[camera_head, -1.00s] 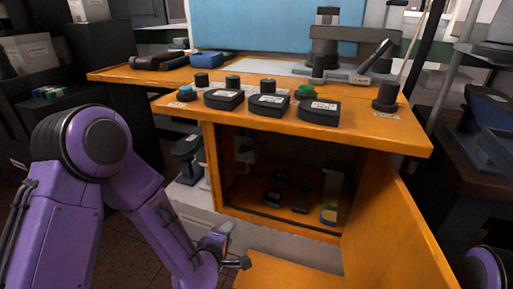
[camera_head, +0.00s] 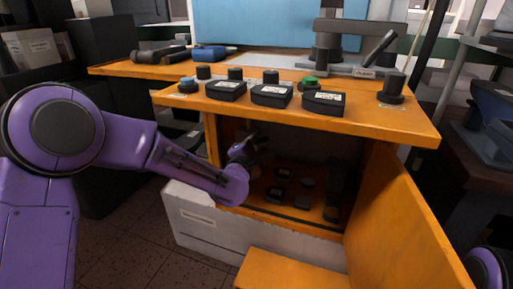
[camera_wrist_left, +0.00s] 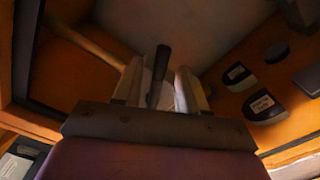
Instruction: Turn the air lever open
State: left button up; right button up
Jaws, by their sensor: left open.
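The air lever (camera_wrist_left: 160,75) is a dark, narrow handle in front of a pale round part, seen in the left wrist view. It leans slightly from upright. My left gripper (camera_wrist_left: 160,90) is open, with one pale finger on each side of the lever. I cannot tell whether either finger touches it. In the head view my left gripper (camera_head: 252,146) is inside the open orange cabinet (camera_head: 214,140), near its left side. There the gripper and wrist hide the lever. My right gripper is not in view.
Several black labelled blocks (camera_head: 275,194) lie on the cabinet floor, right of the gripper. The open orange door (camera_head: 405,230) stands at the right. Above is the orange worktop (camera_head: 380,118) with black labelled pads (camera_head: 271,95), knobs and a green button (camera_head: 309,81).

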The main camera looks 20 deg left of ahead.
pick_arm(q)
grip_shut()
jog(key=shift+r, duration=0.1)
jog(key=a+r+n, duration=0.2)
jog(key=a+n, duration=0.3)
jog(key=n, duration=0.7)
jog(key=shift+a+r+b, duration=0.2)
jog(key=shift+r+b, duration=0.15)
jog(key=shift+r, duration=0.05)
jog(key=shift+w+n, duration=0.1)
jog(key=shift+n, duration=0.2)
grip_release()
